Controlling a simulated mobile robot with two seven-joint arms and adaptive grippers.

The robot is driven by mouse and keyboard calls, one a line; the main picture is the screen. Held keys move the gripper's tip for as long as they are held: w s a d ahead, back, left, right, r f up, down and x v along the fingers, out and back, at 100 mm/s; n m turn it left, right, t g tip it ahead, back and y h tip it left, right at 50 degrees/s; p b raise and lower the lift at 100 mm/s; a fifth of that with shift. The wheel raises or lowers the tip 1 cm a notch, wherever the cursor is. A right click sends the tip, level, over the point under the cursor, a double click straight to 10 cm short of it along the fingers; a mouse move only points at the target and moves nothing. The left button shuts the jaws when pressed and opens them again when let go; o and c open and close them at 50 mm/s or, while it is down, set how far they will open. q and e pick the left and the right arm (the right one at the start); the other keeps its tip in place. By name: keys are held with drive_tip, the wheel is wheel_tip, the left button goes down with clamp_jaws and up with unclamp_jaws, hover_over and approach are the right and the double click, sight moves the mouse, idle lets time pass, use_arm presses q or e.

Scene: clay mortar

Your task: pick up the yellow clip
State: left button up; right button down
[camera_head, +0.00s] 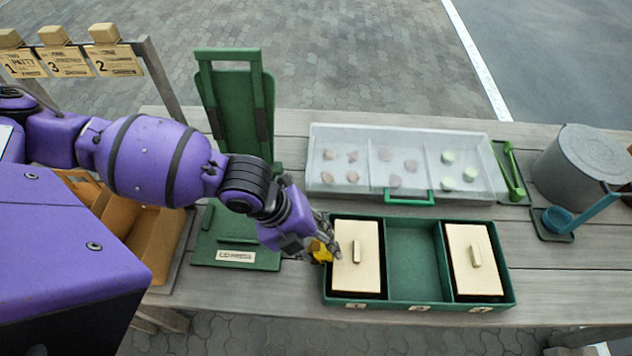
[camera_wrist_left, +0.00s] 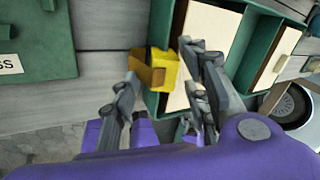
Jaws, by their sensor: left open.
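The yellow clip (camera_head: 320,251) is at the left edge of the green tray (camera_head: 415,305), partly covered by my gripper in the head view. In the left wrist view the clip (camera_wrist_left: 166,68) looks like a small yellow block with a brown, shaded side. It overlaps the tray's left wall; I cannot tell if it sits on the rim. My left gripper (camera_head: 324,239) is open, also in the wrist view (camera_wrist_left: 160,82), with its fingers on either side of the clip. Contact with the clip cannot be told. My right gripper is not in view.
The tray holds two cream lidded boxes (camera_head: 355,262) (camera_head: 474,262) with an empty middle bay. Behind it is a clear divided container (camera_head: 400,165). A green board (camera_head: 235,235) lies left of the tray. A grey pot (camera_head: 585,165) stands at the right.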

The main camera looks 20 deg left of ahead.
sight(316, 247)
use_arm(q)
drive_tip(key=c, duration=1)
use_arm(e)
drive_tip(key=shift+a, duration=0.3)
use_arm(q)
drive_tip(key=shift+o, duration=0.2)
